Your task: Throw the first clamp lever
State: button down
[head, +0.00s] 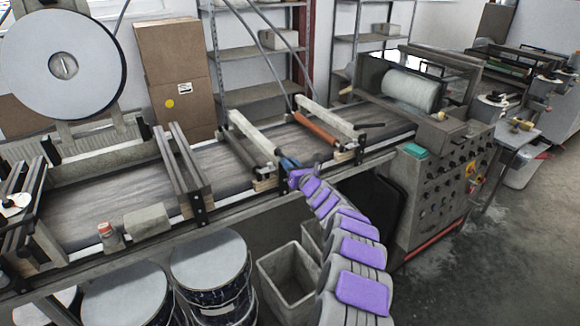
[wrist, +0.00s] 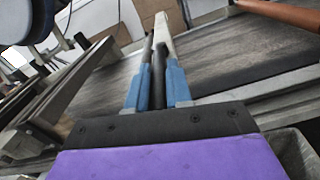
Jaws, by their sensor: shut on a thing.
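My gripper (head: 288,162) is at the near edge of the conveyor, by the near end of the first pale roller bar (head: 250,136). In the wrist view, the blue fingers of my gripper (wrist: 158,66) are on either side of a dark, rod-like clamp lever (wrist: 158,76) and are shut on it. The lever runs lengthwise between the fingers, and the pale bar (wrist: 163,36) shows just beyond. In the head view the lever is mostly hidden by my gripper, so its angle is hard to tell.
An orange roller (head: 318,128) crosses the conveyor belt (head: 90,205) to the right, and a grey crossbar frame (head: 180,165) to the left. Drums (head: 210,260) and a grey bin (head: 288,275) stand below. A control cabinet (head: 440,190) is at right.

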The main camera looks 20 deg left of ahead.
jog(key=shift+f, duration=0.1)
jog(key=c, duration=1.4)
grip_release()
jog(key=shift+a, duration=0.1)
jog(key=o, duration=0.3)
jog(key=shift+a+f, duration=0.1)
jog(key=shift+a, duration=0.1)
jog(key=shift+o, duration=0.2)
jog(key=shift+d, duration=0.15)
jog(key=shift+d, duration=0.15)
jog(key=shift+s+d+r, duration=0.2)
jog(key=shift+s+d, duration=0.2)
jog(key=shift+d, duration=0.1)
jog(key=p+v, duration=0.3)
jog(key=v, duration=1.2)
jog(key=shift+s+f+p, duration=0.2)
jog(key=shift+s+p, duration=0.15)
jog(key=shift+s, duration=0.05)
